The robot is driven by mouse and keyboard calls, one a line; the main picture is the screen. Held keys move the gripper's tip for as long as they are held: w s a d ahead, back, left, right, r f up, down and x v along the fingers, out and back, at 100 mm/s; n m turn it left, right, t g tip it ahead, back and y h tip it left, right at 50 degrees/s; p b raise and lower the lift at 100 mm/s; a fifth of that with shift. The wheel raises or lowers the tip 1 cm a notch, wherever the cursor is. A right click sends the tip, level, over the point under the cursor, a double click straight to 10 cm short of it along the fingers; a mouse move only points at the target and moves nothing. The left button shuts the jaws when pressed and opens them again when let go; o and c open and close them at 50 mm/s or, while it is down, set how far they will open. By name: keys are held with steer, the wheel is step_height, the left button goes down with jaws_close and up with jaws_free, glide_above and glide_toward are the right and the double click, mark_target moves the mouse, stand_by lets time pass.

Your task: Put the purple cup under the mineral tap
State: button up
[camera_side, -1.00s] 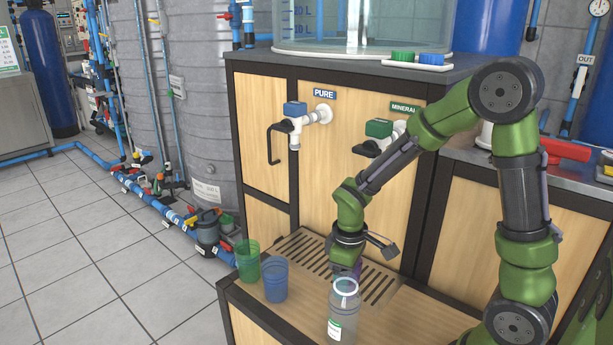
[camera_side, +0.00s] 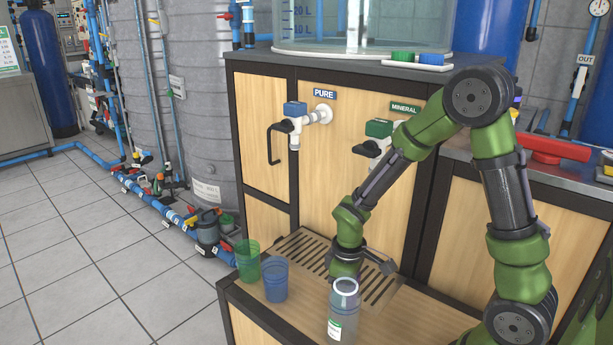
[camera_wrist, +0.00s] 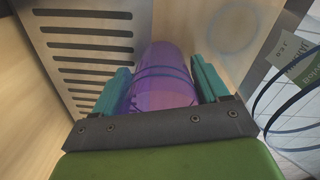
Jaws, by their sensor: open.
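The purple cup (camera_wrist: 162,72) shows in the wrist view between the two teal fingers of my gripper (camera_wrist: 163,84). The fingers are open, one on each side of the cup; I cannot tell whether either touches it. In the side view the cup is hidden behind my gripper (camera_side: 345,274) and the clear bottle. My gripper is low there, at the drip grate's near edge. The mineral tap (camera_side: 379,129), with a green top, is on the wood panel above the grate, under the MINERAL label (camera_side: 404,108), partly covered by my arm.
The slotted drip grate (camera_side: 298,247) lies below the taps. A clear bottle (camera_side: 342,318) stands close in front of my gripper. A green cup (camera_side: 247,262) and a blue cup (camera_side: 275,281) stand left. The blue-topped pure tap (camera_side: 296,112) is left of the mineral tap.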

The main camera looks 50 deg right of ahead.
steer(key=shift+r, duration=2.9)
